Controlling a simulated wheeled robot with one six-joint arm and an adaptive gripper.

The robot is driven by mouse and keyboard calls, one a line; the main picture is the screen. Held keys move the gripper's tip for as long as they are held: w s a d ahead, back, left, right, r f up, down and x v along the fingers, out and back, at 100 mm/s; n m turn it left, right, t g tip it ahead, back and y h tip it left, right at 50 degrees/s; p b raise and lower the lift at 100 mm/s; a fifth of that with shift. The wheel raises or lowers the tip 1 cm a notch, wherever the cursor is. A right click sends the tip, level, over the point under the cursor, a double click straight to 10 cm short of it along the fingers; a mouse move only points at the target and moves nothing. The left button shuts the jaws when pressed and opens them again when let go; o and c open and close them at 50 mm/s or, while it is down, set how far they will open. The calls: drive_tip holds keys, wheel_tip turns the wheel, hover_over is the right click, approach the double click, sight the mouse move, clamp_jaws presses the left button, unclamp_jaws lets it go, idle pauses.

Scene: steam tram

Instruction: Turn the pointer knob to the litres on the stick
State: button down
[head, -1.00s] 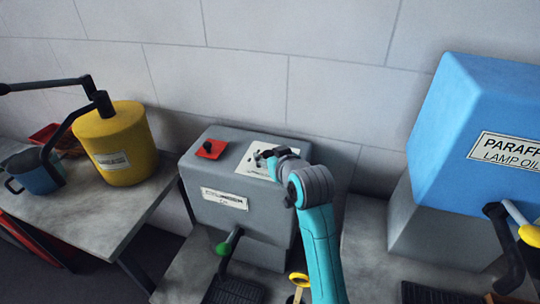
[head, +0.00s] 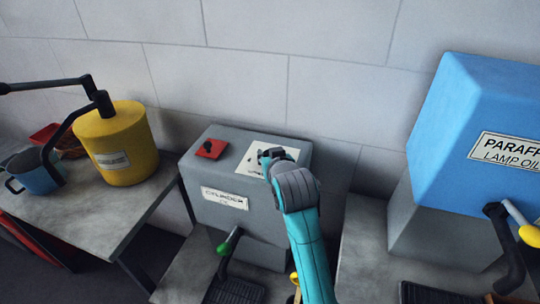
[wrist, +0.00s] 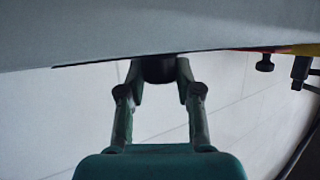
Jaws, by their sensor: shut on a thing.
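The grey cylinder oil cabinet (head: 215,180) stands in the middle of the head view. On its top is a white dial plate (head: 244,162) with dark markings too small to read. My gripper (head: 268,156) is over this plate and hides most of the pointer knob. In the wrist view, my gripper's two fingers (wrist: 158,82) are shut on the dark pointer knob (wrist: 158,68), one on each side. The pointer's direction cannot be told. I cannot make out a measuring stick or its reading.
A red plate with a black knob (head: 208,148) is left of the dial. A green-handled lever (head: 229,241) is on the cabinet's front. A yellow drum (head: 122,150) and blue mug (head: 36,172) stand left. A blue paraffin tank (head: 470,130) stands right. The wall (head: 340,90) is close behind.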

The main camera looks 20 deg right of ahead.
drive_tip(key=m+h, duration=0.2)
drive_tip(key=m+g+h, duration=0.1)
drive_tip(key=shift+a+h, duration=0.3)
drive_tip(key=shift+h, duration=0.1)
drive_tip(key=shift+w+m+g+h, duration=0.15)
drive_tip(key=shift+m+g+h, duration=1.35)
drive_tip(key=shift+m+h, duration=0.8)
drive_tip(key=shift+m, duration=0.3)
drive_tip(key=c, duration=0.8)
unclamp_jaws()
drive_tip(key=shift+a, duration=0.1)
drive_tip(key=v, duration=1.2)
drive_tip(key=shift+f, duration=0.1)
